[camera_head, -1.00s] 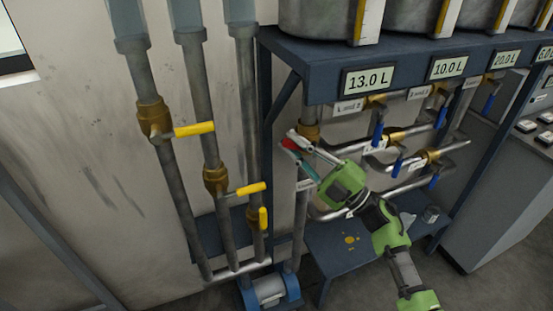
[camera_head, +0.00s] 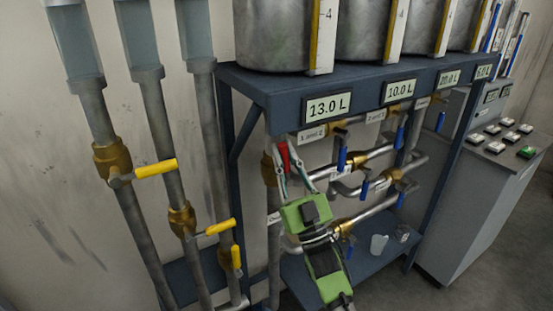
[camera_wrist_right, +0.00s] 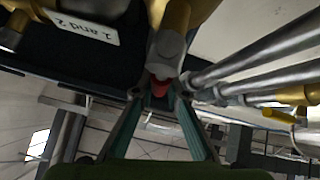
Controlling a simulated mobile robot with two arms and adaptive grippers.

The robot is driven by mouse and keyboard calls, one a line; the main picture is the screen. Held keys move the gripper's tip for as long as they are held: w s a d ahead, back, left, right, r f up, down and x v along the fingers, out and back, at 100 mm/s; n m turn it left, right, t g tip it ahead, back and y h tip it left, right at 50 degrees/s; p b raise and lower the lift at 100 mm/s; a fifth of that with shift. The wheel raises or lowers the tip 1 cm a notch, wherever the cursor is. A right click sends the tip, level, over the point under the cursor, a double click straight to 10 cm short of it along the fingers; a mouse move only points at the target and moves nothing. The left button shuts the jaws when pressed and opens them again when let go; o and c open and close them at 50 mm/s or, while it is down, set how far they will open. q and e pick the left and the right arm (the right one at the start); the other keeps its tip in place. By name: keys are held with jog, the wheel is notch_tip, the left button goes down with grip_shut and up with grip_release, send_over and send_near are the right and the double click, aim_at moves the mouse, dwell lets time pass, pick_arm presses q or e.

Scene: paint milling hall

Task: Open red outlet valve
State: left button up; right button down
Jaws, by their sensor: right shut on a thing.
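The red outlet valve handle (camera_head: 283,157) is below the front left of the blue rack, under the 13.0 L display, beside a brass valve body (camera_head: 268,168). My right gripper (camera_head: 282,168) reaches up from below, with its fingers on either side of the red handle and closed on it. In the right wrist view the red handle (camera_wrist_right: 158,87) shows between the two teal fingertips, below a grey valve stem (camera_wrist_right: 167,50). The fingers hide part of the handle. My left gripper is not in view.
A label (camera_head: 312,134) hangs just right of the handle. Blue-handled valves (camera_head: 342,158) on pipes stand further right. Pipes with yellow handles (camera_head: 156,169) run at the left. A rack leg (camera_head: 225,130) is close by on the left. A cup (camera_head: 378,244) stands on the lower shelf.

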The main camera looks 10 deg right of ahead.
jog(key=shift+w+d+m+t+h, duration=0.1)
jog(key=shift+d+m+h, duration=0.1)
jog(key=shift+m+h, duration=0.55)
jog(key=shift+w+d+m+t+h, duration=0.1)
jog(key=shift+d+m+h, duration=0.15)
jog(key=shift+m+h, duration=0.5)
jog(key=shift+w+d+m+t+h, duration=0.1)
jog(key=shift+d+m+h, duration=0.1)
jog(key=shift+m+h, duration=0.55)
jog(key=c, duration=2)
grip_release()
jog(key=shift+d, duration=0.1)
jog(key=v, duration=1.2)
